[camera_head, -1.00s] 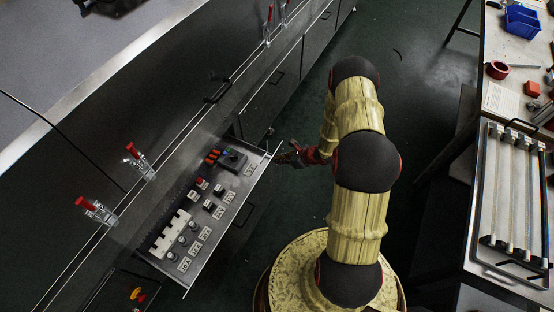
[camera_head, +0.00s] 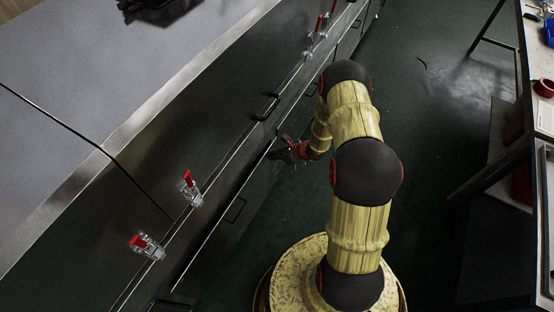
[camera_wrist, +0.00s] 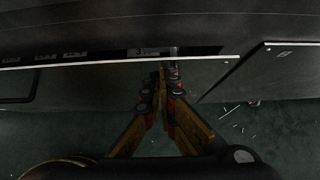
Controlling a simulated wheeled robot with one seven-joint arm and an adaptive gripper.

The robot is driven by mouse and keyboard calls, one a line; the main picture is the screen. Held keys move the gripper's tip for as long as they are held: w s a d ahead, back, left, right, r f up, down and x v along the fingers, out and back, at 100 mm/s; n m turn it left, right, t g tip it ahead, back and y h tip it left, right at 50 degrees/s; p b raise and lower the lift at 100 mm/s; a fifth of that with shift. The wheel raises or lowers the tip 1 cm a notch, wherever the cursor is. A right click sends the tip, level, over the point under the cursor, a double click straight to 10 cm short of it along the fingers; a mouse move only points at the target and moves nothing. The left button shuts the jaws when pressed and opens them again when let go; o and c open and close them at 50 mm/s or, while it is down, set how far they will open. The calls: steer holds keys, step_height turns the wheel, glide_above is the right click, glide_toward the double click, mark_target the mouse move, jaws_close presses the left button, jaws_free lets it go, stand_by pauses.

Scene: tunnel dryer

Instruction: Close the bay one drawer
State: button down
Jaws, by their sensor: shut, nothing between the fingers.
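The bay one drawer (camera_head: 222,228) is pushed nearly into the long dark cabinet. In the head view its control panel is no longer exposed; its dark front and handle show. In the wrist view a narrow strip of the panel with labels still shows behind the drawer's pale front edge (camera_wrist: 90,63), so it stands slightly out. My gripper (camera_head: 280,153) is at the far end of the drawer front. In the wrist view my gripper (camera_wrist: 167,70) has its fingers together, tips at the pale edge; contact looks likely but is not certain. It holds nothing.
Red-handled toggle clamps (camera_head: 190,188) stand on the cabinet ledge. Another cabinet handle (camera_head: 266,107) lies beyond the drawer. A workbench (camera_head: 540,95) is at the right. Dark floor (camera_head: 420,190) between is open.

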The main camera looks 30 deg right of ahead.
steer(key=shift+w+a, duration=0.6)
steer(key=shift+w, duration=0.35)
steer(key=shift+r, duration=0.1)
